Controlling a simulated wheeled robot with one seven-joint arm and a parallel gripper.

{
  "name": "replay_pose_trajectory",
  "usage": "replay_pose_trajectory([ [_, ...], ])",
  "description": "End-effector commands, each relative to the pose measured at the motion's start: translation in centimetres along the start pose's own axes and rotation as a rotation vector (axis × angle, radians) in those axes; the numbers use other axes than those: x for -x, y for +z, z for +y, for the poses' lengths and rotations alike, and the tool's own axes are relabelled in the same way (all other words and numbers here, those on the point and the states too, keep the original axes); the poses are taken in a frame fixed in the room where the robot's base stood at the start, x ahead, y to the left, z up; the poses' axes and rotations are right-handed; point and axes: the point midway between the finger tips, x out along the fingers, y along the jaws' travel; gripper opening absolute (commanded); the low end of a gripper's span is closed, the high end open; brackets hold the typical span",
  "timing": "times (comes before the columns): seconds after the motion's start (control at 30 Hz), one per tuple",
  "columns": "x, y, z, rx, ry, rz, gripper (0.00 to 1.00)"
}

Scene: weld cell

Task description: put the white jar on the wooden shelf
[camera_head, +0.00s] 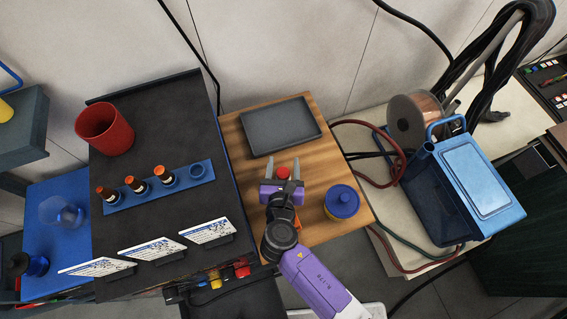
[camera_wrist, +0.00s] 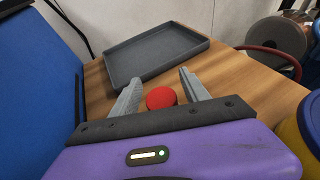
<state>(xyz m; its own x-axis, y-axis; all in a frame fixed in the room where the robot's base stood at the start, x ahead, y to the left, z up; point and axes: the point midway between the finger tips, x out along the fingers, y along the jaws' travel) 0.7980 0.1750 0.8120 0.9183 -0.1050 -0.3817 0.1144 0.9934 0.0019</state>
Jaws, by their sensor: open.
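No white jar shows plainly in either view. A round red top (camera_head: 283,172) stands on the wooden surface (camera_head: 240,142), and it also shows in the wrist view (camera_wrist: 161,97). Its body below is hidden, so I cannot tell whether it is the lid of a white jar. My gripper (camera_head: 283,162) is open, with one finger on each side of the red top. In the wrist view, the fingers (camera_wrist: 160,77) stand apart from it, with a gap at each side.
A grey tray (camera_head: 281,126) lies behind on the wood. A yellow jar with a blue lid (camera_head: 342,203) stands close on the right. The dark bench (camera_head: 165,100) on the left carries a red cup (camera_head: 105,129) and a blue bottle rack (camera_head: 152,190). A blue machine (camera_head: 465,190) stands right.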

Motion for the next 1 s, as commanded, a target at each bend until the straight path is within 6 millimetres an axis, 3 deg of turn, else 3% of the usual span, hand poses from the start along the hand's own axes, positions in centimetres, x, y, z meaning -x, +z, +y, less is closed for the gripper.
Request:
replay_pose_trajectory([
  [0.53, 9.9, -0.2, 0.0, 0.001, 0.002, 0.002, 0.54],
  [0.73, 11.5, -0.1, 0.0, 0.000, 0.001, 0.002, 0.54],
  [1.0, 11.7, -0.1, 0.0, 0.001, 0.001, 0.002, 0.54],
])
